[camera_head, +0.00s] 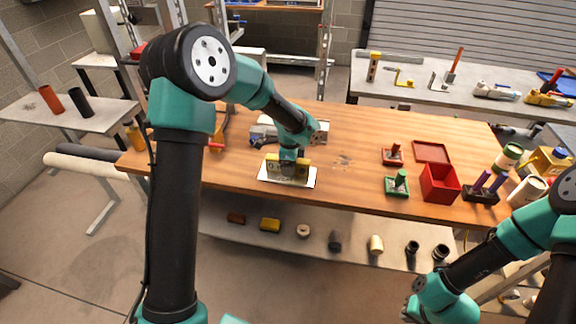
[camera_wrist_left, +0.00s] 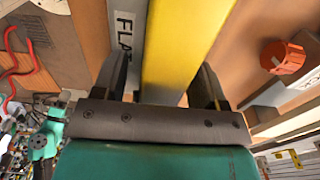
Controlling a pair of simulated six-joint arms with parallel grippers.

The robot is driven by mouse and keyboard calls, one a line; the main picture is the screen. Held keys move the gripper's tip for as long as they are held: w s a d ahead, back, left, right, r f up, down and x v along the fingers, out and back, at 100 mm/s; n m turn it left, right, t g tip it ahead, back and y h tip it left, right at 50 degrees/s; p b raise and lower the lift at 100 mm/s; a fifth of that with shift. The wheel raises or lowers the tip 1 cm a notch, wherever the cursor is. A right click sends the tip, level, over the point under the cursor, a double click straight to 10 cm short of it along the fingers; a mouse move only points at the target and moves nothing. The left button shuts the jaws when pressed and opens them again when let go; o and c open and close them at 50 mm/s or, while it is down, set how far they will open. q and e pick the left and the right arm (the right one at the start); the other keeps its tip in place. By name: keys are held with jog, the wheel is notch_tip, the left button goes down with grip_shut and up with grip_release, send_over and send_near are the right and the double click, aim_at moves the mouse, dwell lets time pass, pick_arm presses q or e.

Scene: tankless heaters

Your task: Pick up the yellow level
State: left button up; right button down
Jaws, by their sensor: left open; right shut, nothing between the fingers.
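The yellow level (camera_head: 275,168) stands on a white plate (camera_head: 265,178) near the front edge of the wooden table in the head view. My left gripper (camera_head: 288,157) is directly over it, reaching down. In the left wrist view the yellow level (camera_wrist_left: 185,40) runs between the two spread fingers of my left gripper (camera_wrist_left: 163,75), with the white plate (camera_wrist_left: 126,20) and its partly hidden lettering "FLA" beneath. The fingers are open around the level. Their contact with its sides is not clear. My right gripper (camera_head: 412,308) is shut and empty at the lower right, away from the table top.
A metallic object (camera_head: 262,132) lies just behind the level. The table's middle (camera_head: 345,130) is mostly clear.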

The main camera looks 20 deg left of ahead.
pick_arm(q)
jog(key=shift+c, duration=0.5)
jog(key=c, duration=1.1)
jog(key=shift+o, duration=0.2)
jog(key=shift+r, duration=0.1)
jog(key=shift+r, duration=1.2)
jog(key=s+d+r, duration=0.1)
jog(key=s+d, duration=0.2)
jog(key=s, duration=0.4)
jog(key=s+d+r, duration=0.1)
jog(key=s+d, duration=0.2)
jog(key=s, duration=0.5)
jog(key=shift+r, duration=0.25)
jog(key=shift+w, duration=0.1)
